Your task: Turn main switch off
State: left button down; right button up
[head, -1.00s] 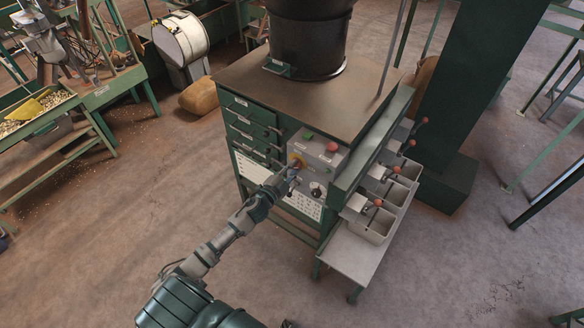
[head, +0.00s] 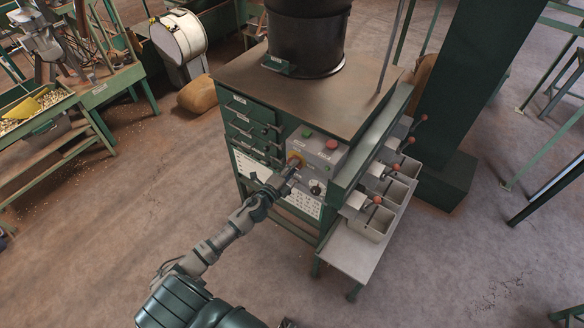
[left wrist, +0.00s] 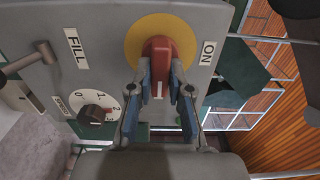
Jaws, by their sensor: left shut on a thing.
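The main switch is a red handle (left wrist: 158,70) on a round yellow plate (left wrist: 133,38), set in a grey control box (head: 328,163). In the head view the yellow plate (head: 295,158) shows at the box's left side, partly hidden by my gripper. My left gripper (head: 289,175) is at the switch. In the left wrist view the blue-padded fingers of my left gripper (left wrist: 160,88) are shut on the red handle, one on each side. A white line shows on the handle. An "ON" label (left wrist: 208,52) sits right of the plate. My right gripper is not in view.
A black dial (left wrist: 93,114) and a "FILL" label (left wrist: 76,48) are on the same panel. A green button (head: 306,133) and a red button (head: 332,145) are on the box top. Several red-knobbed levers and bins (head: 374,226) line the cabinet's right side. Floor in front is clear.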

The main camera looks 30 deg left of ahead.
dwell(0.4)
pick_arm(q)
jog(key=c, duration=1.1)
grip_release()
jog(key=shift+d+f, duration=0.1)
jog(key=shift+w, duration=0.15)
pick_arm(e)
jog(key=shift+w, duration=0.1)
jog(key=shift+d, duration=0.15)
pick_arm(q)
jog(key=s, duration=0.8)
jog(key=s+a, duration=0.1)
jog(key=s, duration=0.3)
jog(key=shift+f, duration=0.1)
